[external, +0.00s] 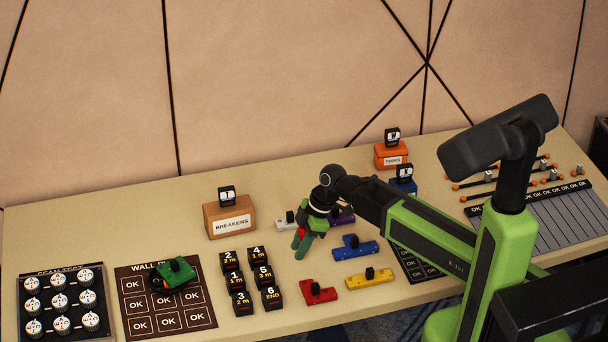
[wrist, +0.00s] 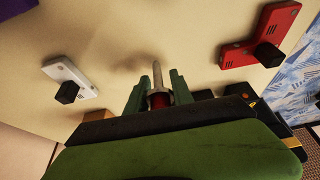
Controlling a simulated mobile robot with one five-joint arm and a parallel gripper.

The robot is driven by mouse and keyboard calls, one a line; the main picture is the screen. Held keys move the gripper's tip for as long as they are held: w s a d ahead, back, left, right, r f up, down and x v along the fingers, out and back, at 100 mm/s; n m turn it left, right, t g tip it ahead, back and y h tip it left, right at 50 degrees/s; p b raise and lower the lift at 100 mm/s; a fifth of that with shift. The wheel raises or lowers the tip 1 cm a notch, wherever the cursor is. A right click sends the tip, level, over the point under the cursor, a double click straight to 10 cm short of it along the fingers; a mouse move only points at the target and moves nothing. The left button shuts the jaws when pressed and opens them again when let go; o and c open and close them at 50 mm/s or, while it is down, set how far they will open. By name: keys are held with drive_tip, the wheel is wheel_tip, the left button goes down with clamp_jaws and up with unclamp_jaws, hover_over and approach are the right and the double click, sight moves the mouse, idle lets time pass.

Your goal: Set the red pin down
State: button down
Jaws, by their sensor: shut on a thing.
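My gripper (external: 304,240) is shut on the red pin (external: 301,233), over the middle of the table. In the wrist view the pin (wrist: 157,100) sits between the two green fingers (wrist: 154,94), its grey metal tip pointing out past them. The pin's red part is mostly hidden by the gripper. I cannot tell whether the tip touches the table.
A white piece (external: 287,219) and a purple piece (external: 344,217) lie behind my gripper. Blue (external: 352,249), yellow (external: 368,281) and red (external: 318,294) pieces lie to the right and front. Numbered black blocks (external: 240,300) stand front left. Bare tabletop (external: 190,225) lies farther left.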

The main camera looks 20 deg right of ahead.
drive_tip(key=shift+f, duration=0.5)
drive_tip(key=c, duration=1.6)
unclamp_jaws()
drive_tip(key=shift+f, duration=0.1)
drive_tip(key=o, duration=0.5)
drive_tip(key=shift+d+r+p, duration=0.1)
drive_tip(key=shift+r+p, duration=0.35)
drive_tip(key=shift+r, duration=0.05)
drive_tip(key=p+v, duration=1)
drive_tip(key=v, duration=0.1)
drive_tip(key=shift+d+r, duration=0.15)
drive_tip(key=shift+d, duration=0.05)
